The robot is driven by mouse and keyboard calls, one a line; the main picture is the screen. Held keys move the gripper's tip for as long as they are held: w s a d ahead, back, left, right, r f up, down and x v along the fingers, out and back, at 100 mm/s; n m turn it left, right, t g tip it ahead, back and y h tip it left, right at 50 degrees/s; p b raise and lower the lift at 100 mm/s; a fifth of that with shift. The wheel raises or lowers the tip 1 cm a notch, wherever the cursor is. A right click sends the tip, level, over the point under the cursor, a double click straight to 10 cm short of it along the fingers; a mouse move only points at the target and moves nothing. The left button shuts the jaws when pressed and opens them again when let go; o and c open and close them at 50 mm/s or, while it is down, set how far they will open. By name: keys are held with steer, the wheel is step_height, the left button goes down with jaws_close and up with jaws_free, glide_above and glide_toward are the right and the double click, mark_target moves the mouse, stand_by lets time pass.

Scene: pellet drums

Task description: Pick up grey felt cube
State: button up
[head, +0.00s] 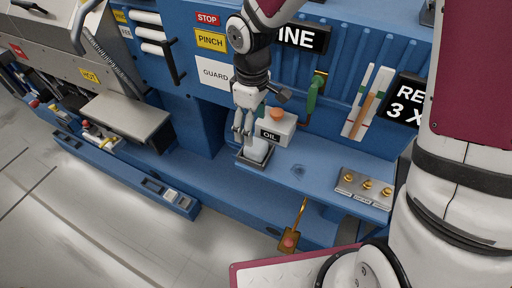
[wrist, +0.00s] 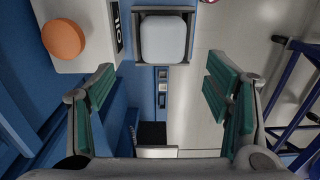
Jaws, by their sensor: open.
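A pale grey rounded cube (head: 256,151), which looks like the felt cube, sits in a small dark open tray (head: 247,160) on the blue machine ledge. In the wrist view the cube (wrist: 163,39) lies at the top centre, inside the tray's dark rim (wrist: 190,45). My gripper (head: 242,142) points down just above the cube and partly overlaps it in the head view. In the wrist view my gripper (wrist: 162,92) is open, with its green-padded fingers wide apart and nothing between them. The cube appears beyond the fingertips, and I cannot tell the exact gap.
A white box marked OIL (head: 275,130) with an orange knob (head: 278,114) stands right beside the tray. A plate with brass knobs (head: 364,188) sits further right on the ledge. A green handle (head: 312,97) rises behind. The blue ledge (head: 305,165) between them is mostly clear.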

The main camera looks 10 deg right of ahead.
mark_target(255, 144)
steer(key=f, duration=0.5)
steer(key=shift+s+d+f, duration=0.1)
steer(key=shift+s+f, duration=0.1)
steer(key=shift+s, duration=0.2)
steer(key=shift+f, duration=0.45)
steer(key=c, duration=1.3)
steer(key=shift+w+r, duration=0.1)
steer(key=shift+c, duration=0.2)
steer(key=shift+r, duration=0.4)
steer(key=r, duration=0.2)
steer(key=shift+s+d+r, duration=0.2)
steer(key=shift+s+r, duration=0.2)
steer(key=s+d+r+p, duration=0.1)
steer(key=s+d+p, duration=0.2)
steer(key=s, duration=1.1)
steer(key=shift+s+d+r+p, duration=0.15)
steer(key=shift+s+d+p, duration=0.2)
steer(key=shift+d, duration=0.55)
